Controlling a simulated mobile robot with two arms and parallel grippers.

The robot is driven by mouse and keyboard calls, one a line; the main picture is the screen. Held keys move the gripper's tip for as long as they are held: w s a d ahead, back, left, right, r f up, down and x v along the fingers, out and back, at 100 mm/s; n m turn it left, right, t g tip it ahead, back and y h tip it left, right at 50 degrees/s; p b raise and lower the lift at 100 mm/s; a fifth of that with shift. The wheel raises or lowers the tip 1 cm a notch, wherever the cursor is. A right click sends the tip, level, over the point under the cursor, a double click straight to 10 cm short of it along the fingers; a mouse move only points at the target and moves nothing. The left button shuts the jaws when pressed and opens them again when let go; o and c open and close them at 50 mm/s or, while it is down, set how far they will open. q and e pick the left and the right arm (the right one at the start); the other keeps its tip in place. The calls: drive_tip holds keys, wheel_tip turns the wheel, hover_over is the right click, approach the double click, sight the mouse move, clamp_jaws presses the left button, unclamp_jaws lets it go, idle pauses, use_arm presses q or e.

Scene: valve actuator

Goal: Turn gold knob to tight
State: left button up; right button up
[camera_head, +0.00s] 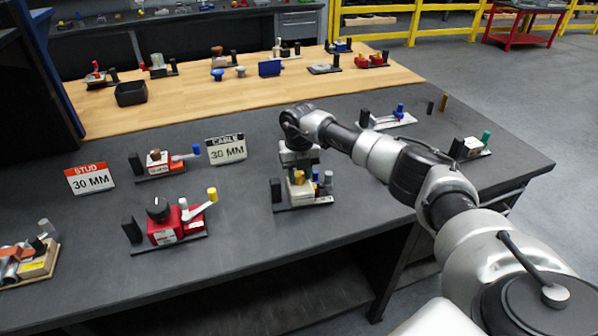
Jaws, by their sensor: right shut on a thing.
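The gold knob (299,177) sits on top of a small grey valve device (303,192) on the dark front part of the bench, near the middle of the camera_head view. My right arm comes in from the right. Its gripper (298,166) points down from above, shut on the gold knob, and hides the knob's upper part. The fingertips are small and partly blurred. The device stands upright on a dark base with a black post (276,190) at its left. My left gripper is not in view.
A red valve device with a yellow-tipped lever (165,230) stands to the left. Behind it are a smaller red device with a blue-tipped lever (158,162) and two "30 MM" signs (90,177), (227,149). Other fixtures stand at right. The front edge between devices is clear.

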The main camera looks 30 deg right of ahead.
sight(299, 174)
idle(0.7)
drive_tip(key=o, duration=0.9)
drive_tip(key=shift+o, duration=0.2)
wheel_tip(299, 174, up, 11)
drive_tip(key=b, duration=0.2)
drive_tip(key=shift+f, duration=0.1)
